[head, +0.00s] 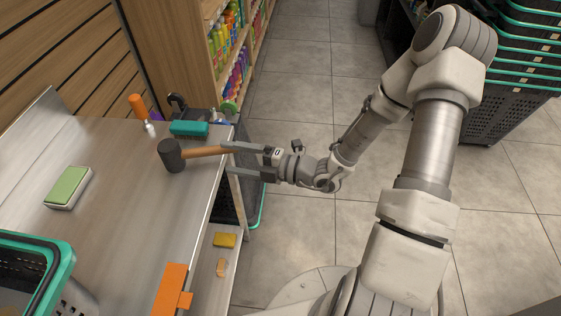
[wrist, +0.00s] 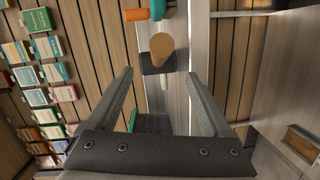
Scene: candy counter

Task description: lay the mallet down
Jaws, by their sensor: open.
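The mallet lies on the metal counter (head: 120,240) near its right edge, with a dark cylindrical head (head: 171,155) and a light wooden handle (head: 203,151) pointing right toward my gripper. My gripper (head: 230,159) is open, its fingers level with the handle's end at the counter edge. In the wrist view, the handle (wrist: 161,46) shows nearly end-on, with the dark head (wrist: 155,66) behind it. It appears just beyond the open fingertips (wrist: 160,76), with nothing gripped between them. Whether a finger touches the handle cannot be told.
A teal block (head: 189,128) and an orange-handled tool (head: 139,107) sit behind the mallet. A green-topped sponge (head: 68,187) lies to the left. A teal-rimmed basket (head: 62,262) and an orange item (head: 172,288) are at the front. The counter's middle is clear.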

